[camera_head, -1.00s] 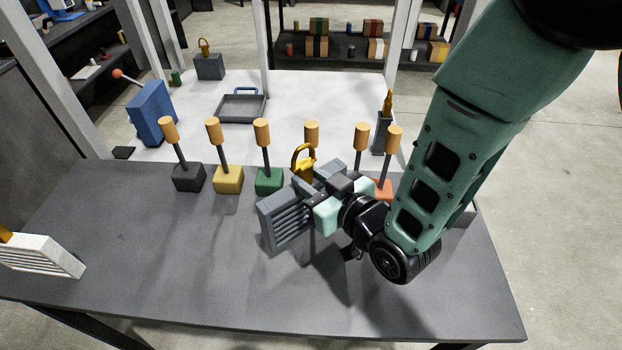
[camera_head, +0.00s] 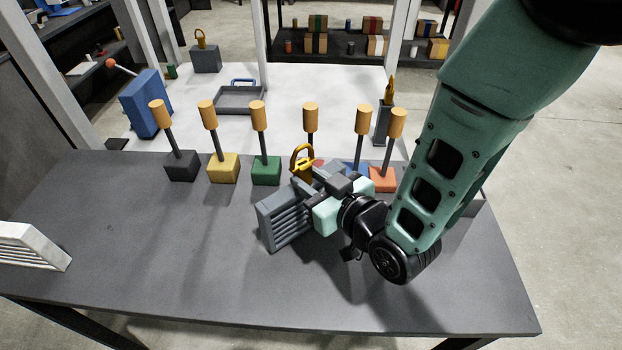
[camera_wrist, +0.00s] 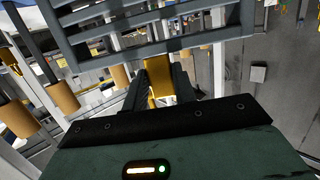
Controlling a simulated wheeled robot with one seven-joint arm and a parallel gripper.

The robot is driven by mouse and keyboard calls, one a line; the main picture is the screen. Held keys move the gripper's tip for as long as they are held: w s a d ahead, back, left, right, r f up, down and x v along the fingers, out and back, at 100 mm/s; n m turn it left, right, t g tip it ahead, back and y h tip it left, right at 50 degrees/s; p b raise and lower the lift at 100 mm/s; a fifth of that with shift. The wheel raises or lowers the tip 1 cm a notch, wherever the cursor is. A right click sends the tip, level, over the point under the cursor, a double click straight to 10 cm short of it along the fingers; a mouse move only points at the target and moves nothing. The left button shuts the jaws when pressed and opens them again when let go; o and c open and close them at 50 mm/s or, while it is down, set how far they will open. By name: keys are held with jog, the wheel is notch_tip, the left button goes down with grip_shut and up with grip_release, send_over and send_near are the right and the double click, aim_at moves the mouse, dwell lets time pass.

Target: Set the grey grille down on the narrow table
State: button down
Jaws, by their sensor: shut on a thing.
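My gripper (camera_head: 318,190) is shut on the grey grille and holds it over the dark grey table (camera_head: 170,290). The grey grille (camera_head: 286,220) is a slatted block, tilted in the head view, with a yellow loop handle (camera_head: 303,160) standing above it. In the wrist view, the grille's grey bars (camera_wrist: 150,43) cross the top, and the yellow handle (camera_wrist: 160,80) lies between the fingers (camera_wrist: 165,88). A shadow lies on the table below the grille; the gap to the top is hard to judge. I cannot tell whether this table is the narrow one.
A row of coloured blocks with orange-topped levers, such as the green one (camera_head: 266,170), lines the table's far edge, close behind the grille. A white grille (camera_head: 32,248) lies at the left. The table's front middle is clear.

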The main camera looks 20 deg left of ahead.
jog(key=shift+f+b, duration=0.6)
jog(key=shift+b, duration=0.05)
jog(key=c, duration=1.1)
grip_release()
jog(key=shift+o, duration=0.2)
